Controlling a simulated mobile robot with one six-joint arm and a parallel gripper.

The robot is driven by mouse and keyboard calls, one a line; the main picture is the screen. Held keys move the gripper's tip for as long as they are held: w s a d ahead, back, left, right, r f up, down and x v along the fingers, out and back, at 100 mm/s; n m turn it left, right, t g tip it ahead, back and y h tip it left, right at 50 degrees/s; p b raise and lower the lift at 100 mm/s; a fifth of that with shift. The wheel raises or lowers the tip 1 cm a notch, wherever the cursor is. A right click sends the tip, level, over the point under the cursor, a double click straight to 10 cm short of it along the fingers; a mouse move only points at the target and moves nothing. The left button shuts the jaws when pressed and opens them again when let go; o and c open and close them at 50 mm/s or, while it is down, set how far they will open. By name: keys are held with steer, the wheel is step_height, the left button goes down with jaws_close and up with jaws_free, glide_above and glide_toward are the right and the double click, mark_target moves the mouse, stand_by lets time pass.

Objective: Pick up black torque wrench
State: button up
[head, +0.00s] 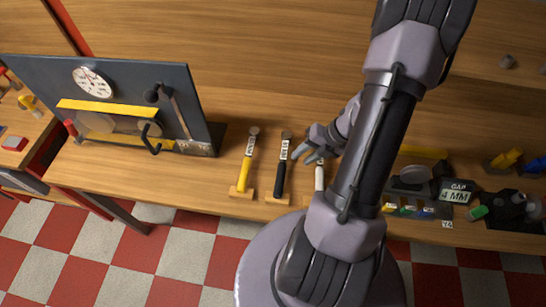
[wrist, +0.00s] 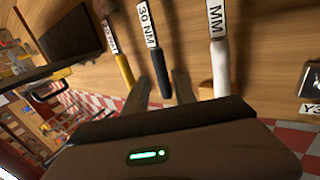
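The black torque wrench (head: 281,168) stands on a small wooden block on the wooden bench, between a yellow-handled wrench (head: 245,166) and a white-handled one (head: 319,179). Its label reads 30 NM in the wrist view (wrist: 155,65). My gripper (head: 310,155) is just right of the black wrench in the head view, above the bench. In the wrist view its two grey fingers are spread, appearing on either side of the black handle, with a gap between them. I cannot tell how far the fingertips are from the handle. My arm hides part of the white-handled wrench.
A dark panel with a clock-like dial (head: 93,82) and hooks stands at the left. A gauge with a GAP 4 MM sign (head: 457,191) and several small parts are at the right. The bench's front edge is close to the wrench blocks.

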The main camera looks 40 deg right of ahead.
mark_target(284, 168)
steer(key=b+x, duration=0.5)
steer(key=x, duration=0.8)
steer(key=shift+w+d+b, duration=0.15)
steer(key=shift+w+b, duration=0.05)
steer(key=shift+b, duration=0.1)
steer(key=shift+r, duration=0.15)
jaws_close()
